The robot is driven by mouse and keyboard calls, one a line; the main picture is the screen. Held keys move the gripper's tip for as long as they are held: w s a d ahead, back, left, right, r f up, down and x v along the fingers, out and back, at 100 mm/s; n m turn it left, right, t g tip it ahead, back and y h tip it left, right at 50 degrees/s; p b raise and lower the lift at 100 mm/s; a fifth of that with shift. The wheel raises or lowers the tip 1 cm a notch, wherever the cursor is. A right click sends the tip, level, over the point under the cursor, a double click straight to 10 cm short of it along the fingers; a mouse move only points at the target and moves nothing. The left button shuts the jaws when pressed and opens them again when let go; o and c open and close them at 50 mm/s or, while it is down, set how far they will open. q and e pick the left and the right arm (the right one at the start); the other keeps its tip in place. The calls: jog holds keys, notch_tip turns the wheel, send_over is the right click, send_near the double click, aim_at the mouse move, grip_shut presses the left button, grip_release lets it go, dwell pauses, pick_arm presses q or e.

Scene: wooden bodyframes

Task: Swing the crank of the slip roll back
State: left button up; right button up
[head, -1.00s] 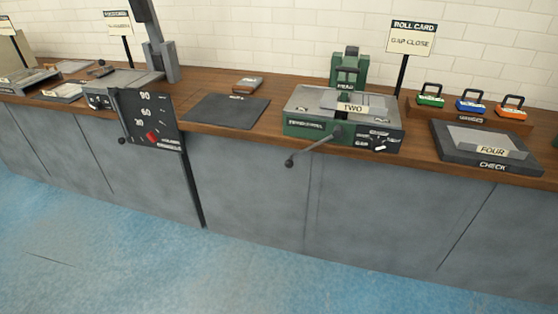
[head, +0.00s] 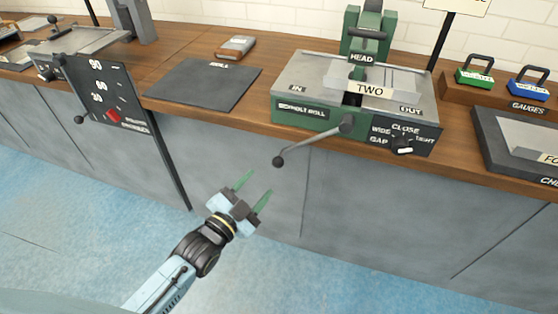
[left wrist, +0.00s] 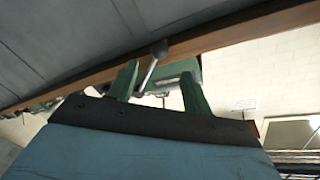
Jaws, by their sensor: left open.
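The slip roll (head: 305,108) is a green and grey machine on the wooden bench, with a sheet labelled TWO on it. Its crank (head: 312,144) juts out from the front, sloping down to the left to a dark ball knob (head: 278,161). My left gripper (head: 254,183) is open and empty, below and left of the knob and apart from it, in front of the cabinet. In the left wrist view the crank knob (left wrist: 159,48) shows beyond and between the two green fingers (left wrist: 162,82). My right gripper is not in view.
A dark mat (head: 203,84) lies on the bench left of the slip roll, with a small block (head: 236,47) behind it. A gap knob (head: 402,147) sits on the machine's front right. Coloured gauges (head: 476,72) stand at right. The floor in front is clear.

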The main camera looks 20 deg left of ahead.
aim_at(274, 166)
pick_arm(q)
jog(key=b+x, duration=0.2)
jog(key=x, duration=0.7)
jog(key=shift+w+f, duration=0.15)
jog(key=shift+w+d, duration=0.1)
jog(key=shift+w, duration=0.3)
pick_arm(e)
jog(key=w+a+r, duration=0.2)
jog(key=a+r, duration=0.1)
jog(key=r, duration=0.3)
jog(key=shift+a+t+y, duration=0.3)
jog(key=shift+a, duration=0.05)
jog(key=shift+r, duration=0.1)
pick_arm(q)
grip_shut()
